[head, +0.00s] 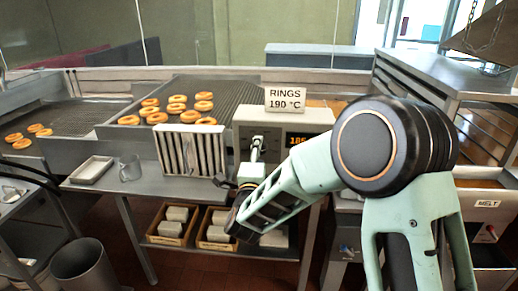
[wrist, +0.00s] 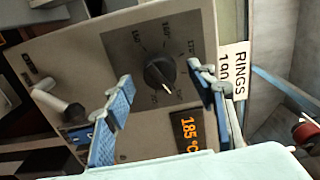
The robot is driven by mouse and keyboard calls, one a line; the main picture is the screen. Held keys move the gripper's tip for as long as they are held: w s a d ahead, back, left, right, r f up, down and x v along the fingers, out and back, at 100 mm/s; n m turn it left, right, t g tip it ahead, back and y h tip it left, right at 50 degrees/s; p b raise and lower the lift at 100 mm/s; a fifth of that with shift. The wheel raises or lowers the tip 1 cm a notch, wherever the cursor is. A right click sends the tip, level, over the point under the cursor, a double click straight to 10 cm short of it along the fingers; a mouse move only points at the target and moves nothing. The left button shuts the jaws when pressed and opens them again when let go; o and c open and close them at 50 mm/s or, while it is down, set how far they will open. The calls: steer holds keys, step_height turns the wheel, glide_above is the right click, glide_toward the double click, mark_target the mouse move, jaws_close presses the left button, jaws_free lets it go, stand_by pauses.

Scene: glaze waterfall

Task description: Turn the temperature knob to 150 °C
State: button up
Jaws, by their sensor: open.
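The temperature knob (wrist: 159,73) is round and black, on a dark grey dial plate of the control panel (wrist: 75,50). A pale pointer mark shows on its lower side in the wrist view; the numbers around it are too small to read surely. The orange display (wrist: 187,130) reads 185 °C; it also shows in the head view (head: 296,140). My gripper (wrist: 160,76) is open, with one blue-and-grey finger on each side of the knob in the picture. I cannot tell whether either finger touches it. In the head view my arm hides part of the panel.
A "RINGS 190 °C" sign (head: 285,99) stands atop the panel; it shows in the wrist view too (wrist: 235,72). A grey cylindrical handle (wrist: 55,100) sticks out near the left finger. A slatted rack (head: 190,150) stands left of the panel. Ring doughnuts (head: 176,108) lie behind.

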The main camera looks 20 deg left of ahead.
steer(key=shift+x, duration=0.85)
steer(key=c, duration=1.2)
steer(key=shift+o, duration=0.2)
